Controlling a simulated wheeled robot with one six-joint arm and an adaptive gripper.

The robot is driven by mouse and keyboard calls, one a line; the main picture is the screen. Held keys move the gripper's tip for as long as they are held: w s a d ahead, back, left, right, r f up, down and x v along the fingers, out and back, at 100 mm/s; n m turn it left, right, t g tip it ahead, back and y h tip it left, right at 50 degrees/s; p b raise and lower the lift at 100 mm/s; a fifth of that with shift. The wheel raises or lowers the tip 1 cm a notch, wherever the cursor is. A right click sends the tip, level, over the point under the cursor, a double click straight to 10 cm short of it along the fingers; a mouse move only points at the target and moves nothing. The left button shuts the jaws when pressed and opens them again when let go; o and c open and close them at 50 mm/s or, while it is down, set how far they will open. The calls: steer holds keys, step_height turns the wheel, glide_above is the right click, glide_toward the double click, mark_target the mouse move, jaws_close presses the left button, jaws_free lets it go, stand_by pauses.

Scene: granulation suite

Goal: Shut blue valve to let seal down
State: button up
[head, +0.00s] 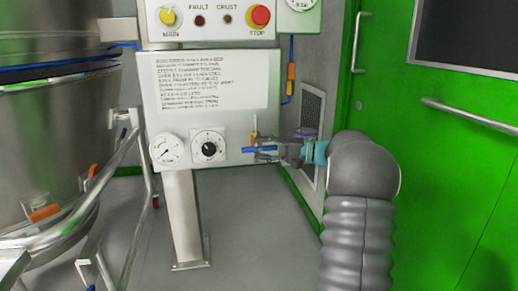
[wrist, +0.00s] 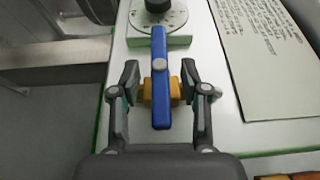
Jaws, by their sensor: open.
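The blue valve handle (wrist: 159,100) is a flat bar with a grey round pivot, lying crosswise over a short orange-yellow valve body (wrist: 147,91). In the head view the handle (head: 250,150) lies about level at the lower right of the white panel, partly hidden by my gripper. My gripper (wrist: 160,80) is open, with one finger on each side of the handle in the wrist view and a gap on both sides. In the head view my gripper (head: 264,149) reaches in from the right; contact there cannot be told.
The white panel (head: 215,125) carries a black knob (head: 209,149), a pressure gauge (head: 167,149) and a printed notice (head: 207,82). Above is a box with a red stop button (head: 260,15). A steel vessel (head: 55,130) stands left and a green door (head: 440,160) right.

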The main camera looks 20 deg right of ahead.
steer(key=v, duration=1.1)
steer(key=shift+w, duration=0.1)
step_height(320, 180, down, 10)
steer(key=s+m+g+h, duration=0.1)
steer(key=m+g+h, duration=0.1)
steer(key=m+h, duration=0.2)
steer(key=s+a+f+g+h+p, duration=0.1)
steer(key=s+a+f+g+h, duration=0.35)
steer(key=s+a, duration=0.3)
steer(key=s+a+r+n+h+p, duration=0.2)
steer(key=s+a+r+n, duration=0.3)
steer(key=s+a, duration=0.5)
steer(key=s+a+r+n+t+h+p, duration=0.1)
steer(key=s+a+r+n+h+p, duration=0.2)
steer(key=s+a, duration=0.7)
step_height(320, 180, up, 2)
steer(key=s+n+h, duration=0.1)
steer(key=s+n, duration=0.1)
steer(key=n, duration=0.1)
steer(key=shift+s+a, duration=0.2)
steer(key=shift+s, duration=0.1)
